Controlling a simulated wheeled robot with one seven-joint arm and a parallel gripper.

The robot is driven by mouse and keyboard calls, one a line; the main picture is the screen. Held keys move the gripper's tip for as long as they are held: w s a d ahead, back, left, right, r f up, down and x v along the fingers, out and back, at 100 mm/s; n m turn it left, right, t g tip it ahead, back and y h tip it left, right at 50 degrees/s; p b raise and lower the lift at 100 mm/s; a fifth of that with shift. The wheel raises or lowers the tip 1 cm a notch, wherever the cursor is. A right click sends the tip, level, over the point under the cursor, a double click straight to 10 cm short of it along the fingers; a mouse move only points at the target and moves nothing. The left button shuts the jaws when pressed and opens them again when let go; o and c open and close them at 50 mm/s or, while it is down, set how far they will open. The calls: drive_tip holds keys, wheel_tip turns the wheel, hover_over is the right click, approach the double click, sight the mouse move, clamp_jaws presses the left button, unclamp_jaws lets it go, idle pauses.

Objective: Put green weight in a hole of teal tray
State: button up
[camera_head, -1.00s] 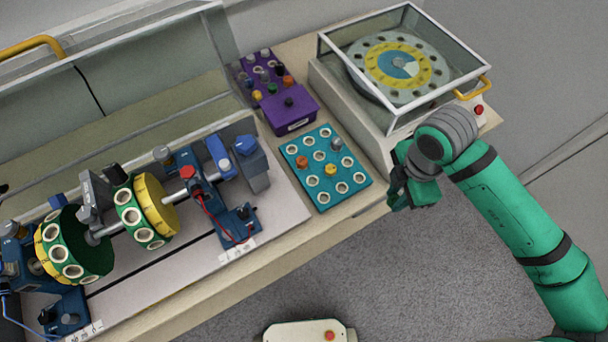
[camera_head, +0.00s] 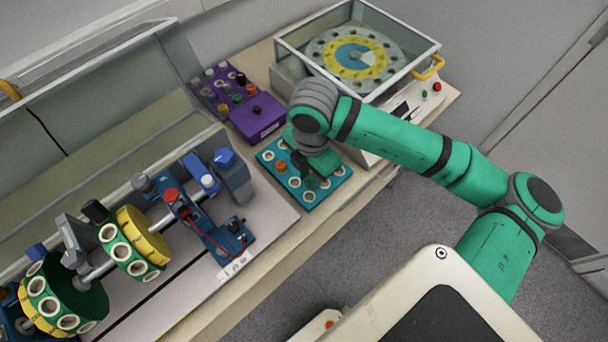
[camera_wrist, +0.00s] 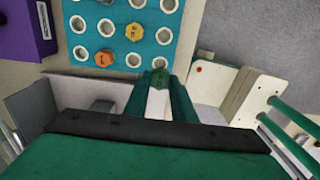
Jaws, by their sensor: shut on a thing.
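The teal tray (camera_head: 333,188) lies on the bench, with white-ringed holes; it fills the top of the wrist view (camera_wrist: 118,45). An orange weight (camera_wrist: 103,57) and a yellow weight (camera_wrist: 134,32) sit in two of its holes. The orange weight also shows in the head view (camera_head: 281,166); the yellow one is hidden there by my arm. My gripper (camera_wrist: 160,92) is shut on the green weight (camera_wrist: 159,77), whose top shows between the fingers. In the head view my gripper (camera_head: 305,168) is over the tray's middle. The height of the weight above the tray cannot be told.
A purple rack (camera_head: 262,117) with several weights stands behind the tray. A glass-covered turntable box (camera_head: 285,75) with a yellow handle is at the back right. A shaft rig with green and yellow drums (camera_head: 150,238) stands at the left. Several tray holes are empty.

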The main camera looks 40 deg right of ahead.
drive_tip(key=shift+f, duration=2.7)
drive_tip(key=shift+f, duration=1.2)
drive_tip(key=o, duration=1.1)
wheel_tip(320, 180, up, 10)
drive_tip(key=shift+r, duration=0.4)
drive_tip(key=shift+a, duration=0.15)
